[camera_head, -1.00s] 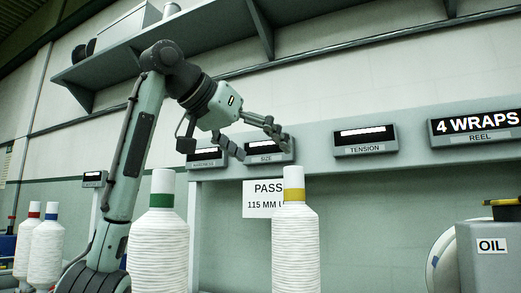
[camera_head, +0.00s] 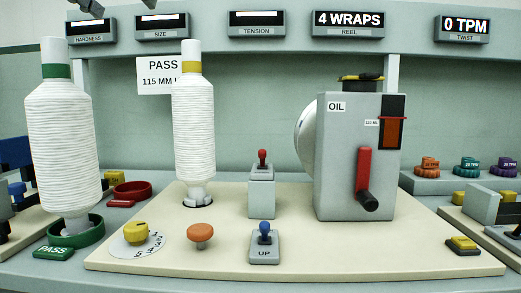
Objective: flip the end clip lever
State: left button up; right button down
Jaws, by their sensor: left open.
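No lever is labelled as the end clip lever, so I cannot tell which one it is. A small red-knobbed lever (camera_head: 262,159) stands upright on a grey block (camera_head: 261,198) at mid-board. In front of it, a blue-knobbed lever (camera_head: 265,232) stands upright on a grey base marked UP. A larger red crank arm (camera_head: 364,172) with a black grip is on the front of the grey OIL box (camera_head: 338,190). My left gripper (camera_head: 120,5) shows only its finger ends at the top left edge, open and empty, far above and left of these levers. My right gripper is out of view.
A yellow dial (camera_head: 136,232) and orange knob (camera_head: 200,233) sit in front. Displays (camera_head: 348,20) line the back. The board right of the UP base is clear.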

aim_at(262, 153)
jog(key=k+j, duration=0.15)
jog(key=k, duration=0.2)
jog(key=k+j, duration=0.2)
jog(key=k, duration=0.2)
jog(key=k+j, duration=0.15)
jog(key=k, duration=0.2)
